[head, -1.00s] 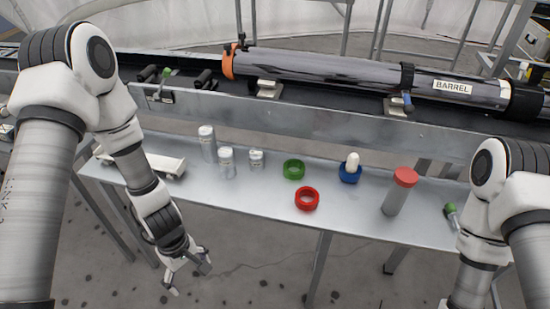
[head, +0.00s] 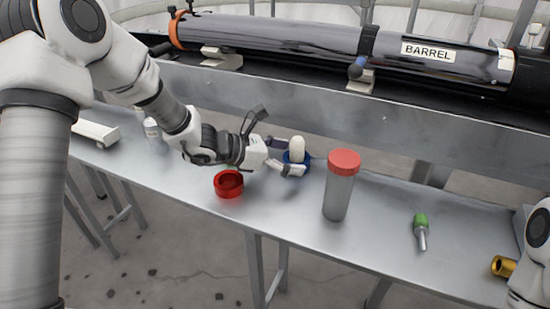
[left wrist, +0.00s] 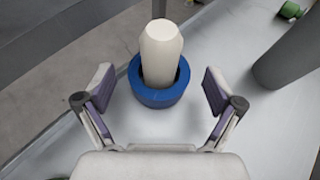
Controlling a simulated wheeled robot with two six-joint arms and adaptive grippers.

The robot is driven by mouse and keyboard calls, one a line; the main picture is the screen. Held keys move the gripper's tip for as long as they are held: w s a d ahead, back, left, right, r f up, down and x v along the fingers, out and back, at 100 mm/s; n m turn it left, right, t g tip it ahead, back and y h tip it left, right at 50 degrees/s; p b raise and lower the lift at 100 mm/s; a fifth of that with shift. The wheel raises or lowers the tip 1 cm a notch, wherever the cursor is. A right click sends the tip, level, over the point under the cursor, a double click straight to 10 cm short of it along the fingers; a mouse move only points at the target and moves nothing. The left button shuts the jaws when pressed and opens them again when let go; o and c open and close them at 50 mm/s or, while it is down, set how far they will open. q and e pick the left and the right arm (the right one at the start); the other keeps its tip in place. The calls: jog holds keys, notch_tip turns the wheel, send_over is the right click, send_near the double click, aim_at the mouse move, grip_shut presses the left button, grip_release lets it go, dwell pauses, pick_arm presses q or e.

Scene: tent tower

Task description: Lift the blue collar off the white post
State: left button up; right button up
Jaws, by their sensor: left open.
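The white post (head: 297,148) stands upright on the metal table with the blue collar (head: 289,158) around its foot. In the left wrist view the blue collar (left wrist: 158,94) rings the lower part of the white post (left wrist: 160,55). My left gripper (head: 291,156) is open and low over the table, its fingers on either side of the collar. In the left wrist view the fingertips of my left gripper (left wrist: 158,88) stand apart from the collar, with a gap on each side. My right gripper is out of view; only part of my right arm shows at the right edge.
A red ring (head: 229,183) lies left of my left gripper. A grey cylinder with a red cap (head: 340,185) stands close on the right. A green-topped piece (head: 421,230) and a brass piece (head: 503,266) lie farther right. The labelled barrel (head: 300,38) runs behind the table.

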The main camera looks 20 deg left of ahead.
pick_arm(q)
jog(key=shift+x, duration=0.95)
jog(key=c, duration=1.3)
jog(key=o, duration=0.4)
jog(key=c, duration=0.4)
jog(key=shift+o, duration=0.2)
jog(key=shift+r+p, duration=3.25)
jog(key=shift+r, duration=1.7)
